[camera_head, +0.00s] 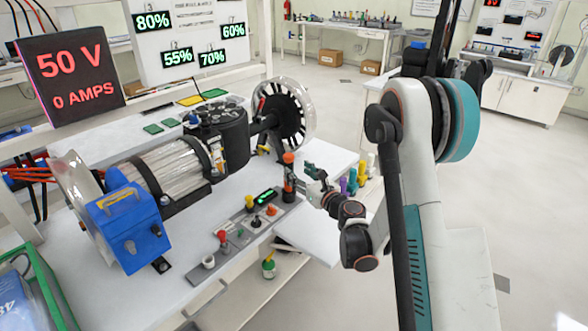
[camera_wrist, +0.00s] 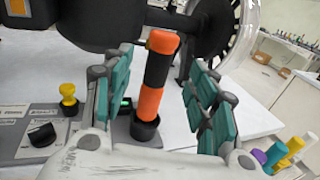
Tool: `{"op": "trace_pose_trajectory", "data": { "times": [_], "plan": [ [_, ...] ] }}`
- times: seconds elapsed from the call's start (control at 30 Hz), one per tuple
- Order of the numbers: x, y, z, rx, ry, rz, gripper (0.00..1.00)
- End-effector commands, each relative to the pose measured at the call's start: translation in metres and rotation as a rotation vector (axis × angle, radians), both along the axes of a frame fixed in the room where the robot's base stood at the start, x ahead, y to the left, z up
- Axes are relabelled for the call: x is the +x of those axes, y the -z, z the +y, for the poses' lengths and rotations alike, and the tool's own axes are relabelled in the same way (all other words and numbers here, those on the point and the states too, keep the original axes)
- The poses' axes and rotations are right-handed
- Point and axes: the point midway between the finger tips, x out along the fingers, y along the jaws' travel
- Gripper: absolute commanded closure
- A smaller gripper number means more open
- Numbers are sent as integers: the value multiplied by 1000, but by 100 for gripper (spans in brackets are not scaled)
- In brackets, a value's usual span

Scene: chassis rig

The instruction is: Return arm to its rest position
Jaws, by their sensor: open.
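My gripper (camera_head: 315,185) is near the right end of the control panel in the head view, at the end of my white and teal arm. In the wrist view my gripper (camera_wrist: 165,100) is open, with its teal fingers apart. An orange and black handle (camera_wrist: 157,75) stands upright in a black base between the fingers, with gaps visible on both sides. The handle (camera_head: 289,170) also shows in the head view, just left of my gripper. I cannot tell how far the fingers reach around it.
The control panel (camera_head: 222,258) holds several knobs and a green display. A motor rig (camera_head: 175,170) with a spoked wheel (camera_head: 287,112) stands behind it. Coloured pegs (camera_head: 352,182) stand right of my gripper. A screen (camera_head: 70,75) reads 50 V, 0 AMPS. Open floor lies at the right.

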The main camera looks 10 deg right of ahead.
Motion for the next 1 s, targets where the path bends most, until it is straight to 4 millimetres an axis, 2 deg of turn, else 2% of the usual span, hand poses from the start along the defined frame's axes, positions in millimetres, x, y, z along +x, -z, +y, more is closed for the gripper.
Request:
{"op": "trace_pose_trajectory", "data": {
  "times": [0.17,0.27,0.37,0.5,0.57,0.7,0.8,1.0],
  "plan": [
    [-7,-15,-6,52,23,2,47],
    [-8,-44,-12,166,67,8,47],
    [-11,-81,-22,335,133,20,47],
    [-21,-127,-39,598,229,41,47],
    [-28,-144,-45,712,268,52,47],
    [-49,-174,-59,978,360,80,47],
    [-68,-188,-67,1167,426,104,47],
    [-114,-201,-76,1540,564,158,47]
  ]
}}
